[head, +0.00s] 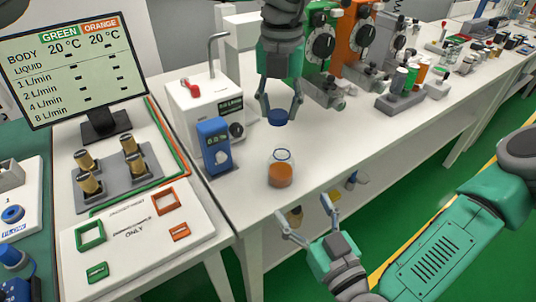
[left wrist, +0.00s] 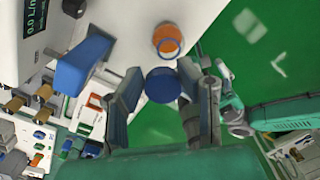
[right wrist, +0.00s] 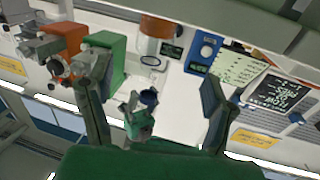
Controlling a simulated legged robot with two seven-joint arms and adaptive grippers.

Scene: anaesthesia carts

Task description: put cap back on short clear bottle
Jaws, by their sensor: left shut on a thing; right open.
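The short clear bottle (head: 280,172), partly filled with orange liquid, stands upright and uncapped on the white bench. It shows in the left wrist view (left wrist: 167,42) and the right wrist view (right wrist: 157,38). My left gripper (head: 281,112) is shut on the blue cap (head: 278,121), held above the bottle and apart from it. The cap (left wrist: 162,85) sits between the fingers in the left wrist view and also shows in the right wrist view (right wrist: 149,97). My right gripper (head: 306,217) is open and empty, in front of the bench edge and below the bottle.
A blue meter (head: 215,146) stands left of the bottle, before a white device (head: 204,112) with a red lever. Green and orange dial units (head: 340,45) stand behind. A monitor (head: 75,62) is at left.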

